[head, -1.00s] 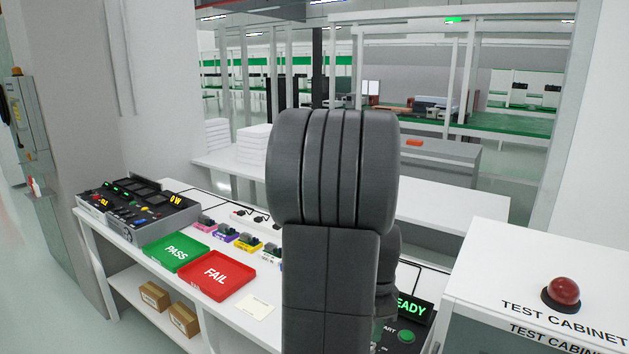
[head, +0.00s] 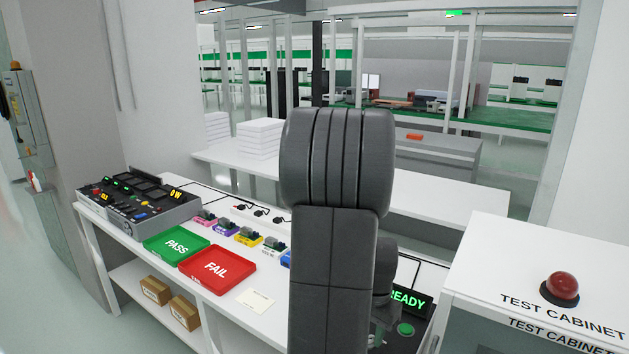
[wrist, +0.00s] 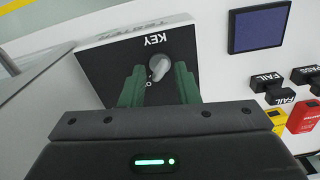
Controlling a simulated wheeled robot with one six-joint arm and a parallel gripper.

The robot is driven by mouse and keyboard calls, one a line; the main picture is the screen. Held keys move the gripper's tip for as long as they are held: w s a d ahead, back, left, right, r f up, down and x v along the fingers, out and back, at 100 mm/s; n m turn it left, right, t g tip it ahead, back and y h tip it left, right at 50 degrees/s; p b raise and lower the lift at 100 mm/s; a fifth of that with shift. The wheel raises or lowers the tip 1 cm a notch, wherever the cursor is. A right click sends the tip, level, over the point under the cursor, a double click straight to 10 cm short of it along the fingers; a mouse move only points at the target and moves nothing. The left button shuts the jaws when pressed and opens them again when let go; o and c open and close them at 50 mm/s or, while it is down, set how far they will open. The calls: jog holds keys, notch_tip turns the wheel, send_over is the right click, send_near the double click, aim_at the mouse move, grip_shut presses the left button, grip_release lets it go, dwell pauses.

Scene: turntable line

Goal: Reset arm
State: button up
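My gripper (wrist: 158,88) shows in the wrist view with its two green fingers apart. A grey key knob (wrist: 159,66) on a dark panel marked KEY (wrist: 110,62) lies between and just beyond the fingertips. I cannot tell whether either finger touches it. In the head view my arm's dark links stand upright in the middle and hide most of the gripper and the key panel. A READY display (head: 408,301) and a green button (head: 405,330) show just right of the arm.
The white bench holds a green PASS tray (head: 176,245), a red FAIL tray (head: 217,267), several small coloured parts and a control console (head: 138,205). The test cabinet (head: 500,262) with a red button (head: 560,288) stands close on the right. A blue screen (wrist: 258,28) lies beside the key panel.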

jog(key=n, duration=1)
jog(key=shift+p, duration=0.35)
dwell(0.4)
